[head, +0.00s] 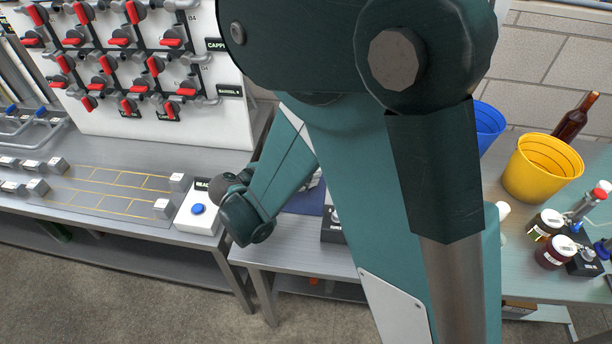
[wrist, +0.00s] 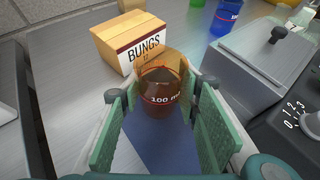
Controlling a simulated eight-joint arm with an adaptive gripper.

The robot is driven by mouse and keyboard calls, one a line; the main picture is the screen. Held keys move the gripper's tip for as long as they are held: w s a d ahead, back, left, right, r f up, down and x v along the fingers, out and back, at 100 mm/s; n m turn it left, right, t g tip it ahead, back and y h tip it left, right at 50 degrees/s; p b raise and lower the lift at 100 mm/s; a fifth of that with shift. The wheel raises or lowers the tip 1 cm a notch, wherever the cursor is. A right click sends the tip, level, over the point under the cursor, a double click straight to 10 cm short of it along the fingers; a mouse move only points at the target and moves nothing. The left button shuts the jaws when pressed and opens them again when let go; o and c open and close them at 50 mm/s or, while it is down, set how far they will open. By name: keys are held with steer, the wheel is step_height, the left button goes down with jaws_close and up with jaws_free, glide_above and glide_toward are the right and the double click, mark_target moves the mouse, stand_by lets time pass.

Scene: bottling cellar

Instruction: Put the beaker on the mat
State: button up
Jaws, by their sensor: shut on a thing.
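The beaker (wrist: 158,82) is amber-brown glass with a red line and a "100 ml" mark. In the wrist view it stands between the fingertips of my gripper (wrist: 163,96), whose green-padded fingers are shut on it. The mat (wrist: 160,150) is dark blue and lies below and on the near side of the beaker. I cannot tell whether the beaker's base touches the mat or hangs above it. In the head view a strip of the mat (head: 304,203) shows beside my arm. The beaker and fingertips are hidden there.
A cardboard box marked BUNGS (wrist: 128,42) stands just behind the beaker. A grey device with a dial (wrist: 265,65) and a blue cup (wrist: 225,17) are to the right. In the head view a white button box (head: 199,212) stands to the left.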

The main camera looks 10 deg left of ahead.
steer(key=shift+f, duration=0.55)
steer(key=shift+f, duration=0.15)
steer(key=o, duration=0.9)
steer(key=shift+r, duration=0.2)
steer(key=p+v, duration=0.2)
steer(key=v, duration=1)
steer(key=shift+w+d+r, duration=0.1)
steer(key=shift+d, duration=0.05)
